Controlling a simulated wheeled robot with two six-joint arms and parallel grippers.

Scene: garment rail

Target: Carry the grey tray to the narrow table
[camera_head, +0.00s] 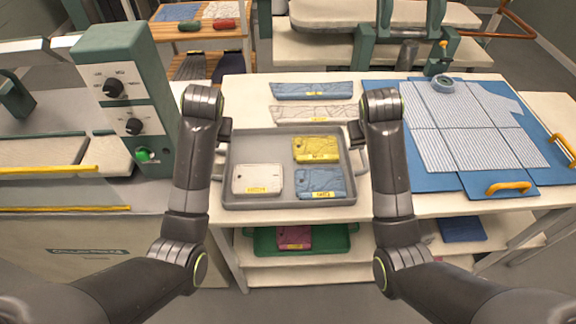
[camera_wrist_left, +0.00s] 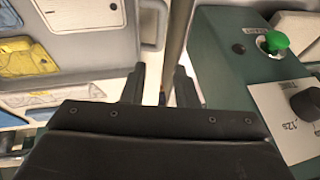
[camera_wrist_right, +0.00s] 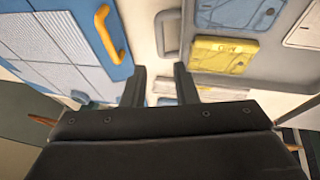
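The grey tray (camera_head: 289,201) lies flat on a cream table, holding a white, a yellow and a blue folded piece with yellow labels. It has a loop handle at each short end. My left gripper (camera_head: 223,133) is open over the tray's left end; its wrist view shows the left handle (camera_wrist_left: 152,24) ahead of the fingers (camera_wrist_left: 160,85). My right gripper (camera_head: 354,132) is open at the right end, with the right handle (camera_wrist_right: 168,33) ahead of its fingers (camera_wrist_right: 160,85). Neither grips a handle. A small wooden-topped table (camera_head: 168,33) stands at the back left; I cannot tell if it is the narrow table.
A green control box (camera_head: 122,60) with knobs stands close left of my left arm. Blue and white flat pieces (camera_head: 312,91) lie behind the tray. A blue board (camera_head: 455,188) with striped cloth and orange handles lies right. A green tray (camera_head: 265,240) sits on the shelf below.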

